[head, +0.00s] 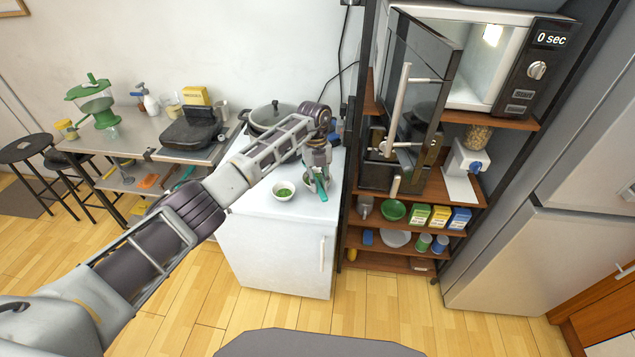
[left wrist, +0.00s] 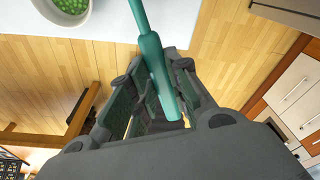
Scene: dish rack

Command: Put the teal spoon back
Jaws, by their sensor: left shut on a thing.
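The teal spoon (head: 321,188) is in my left gripper (head: 317,170), over the white cabinet top in the head view. In the left wrist view the teal handle (left wrist: 158,70) runs down between the fingers of the left gripper (left wrist: 150,100), which is shut on it. The spoon's far end is out of the wrist picture. A white bowl with green contents (head: 283,191) stands on the cabinet, left of the gripper. A second bowl (head: 309,184) is partly hidden behind the gripper and spoon. My right gripper is not in view.
The white cabinet (head: 275,250) carries a dark lidded pot (head: 268,115) at the back. To its right, a shelf unit holds an open microwave (head: 480,60) and a green bowl (head: 393,210). A steel table (head: 130,130) with utensils on its lower shelf stands left.

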